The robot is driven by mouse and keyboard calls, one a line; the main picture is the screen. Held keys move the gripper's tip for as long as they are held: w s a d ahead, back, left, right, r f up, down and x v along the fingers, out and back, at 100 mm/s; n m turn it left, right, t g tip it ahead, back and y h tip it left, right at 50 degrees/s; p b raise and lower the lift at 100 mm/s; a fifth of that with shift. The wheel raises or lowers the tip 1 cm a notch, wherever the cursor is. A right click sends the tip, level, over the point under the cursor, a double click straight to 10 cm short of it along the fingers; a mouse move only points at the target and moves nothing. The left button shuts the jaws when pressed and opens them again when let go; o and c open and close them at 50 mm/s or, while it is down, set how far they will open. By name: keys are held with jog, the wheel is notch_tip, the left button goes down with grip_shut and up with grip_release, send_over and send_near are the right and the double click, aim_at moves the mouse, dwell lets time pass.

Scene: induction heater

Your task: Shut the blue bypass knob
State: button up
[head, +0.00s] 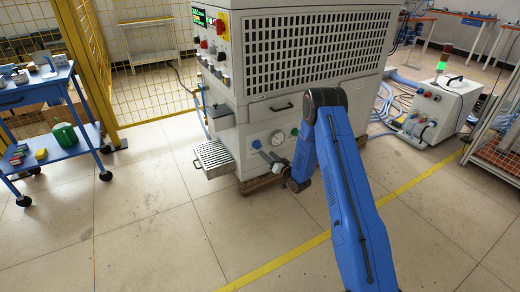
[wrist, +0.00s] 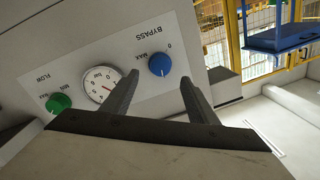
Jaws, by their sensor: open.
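The blue bypass knob (wrist: 159,64) sits on a white panel labelled BYPASS, with 0 and MAX printed beside it. The panel appears turned nearly upside down in the wrist view. My gripper (wrist: 160,80) is open, its two dark fingers pointing at the panel. The knob shows in the gap between the fingertips, and nothing is held. I cannot tell whether the fingers touch the panel or which way the knob points.
A round gauge (wrist: 103,86) and a green flow knob (wrist: 59,103) lie left of the blue knob in the wrist view. In the head view a grated tray (head: 214,158) juts out left of the panel. A blue cart (head: 50,110) stands far left; the floor between is clear.

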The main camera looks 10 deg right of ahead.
aim_at(259, 147)
jog(key=x, duration=0.8)
jog(key=shift+w+a, duration=0.1)
jog(key=c, duration=1)
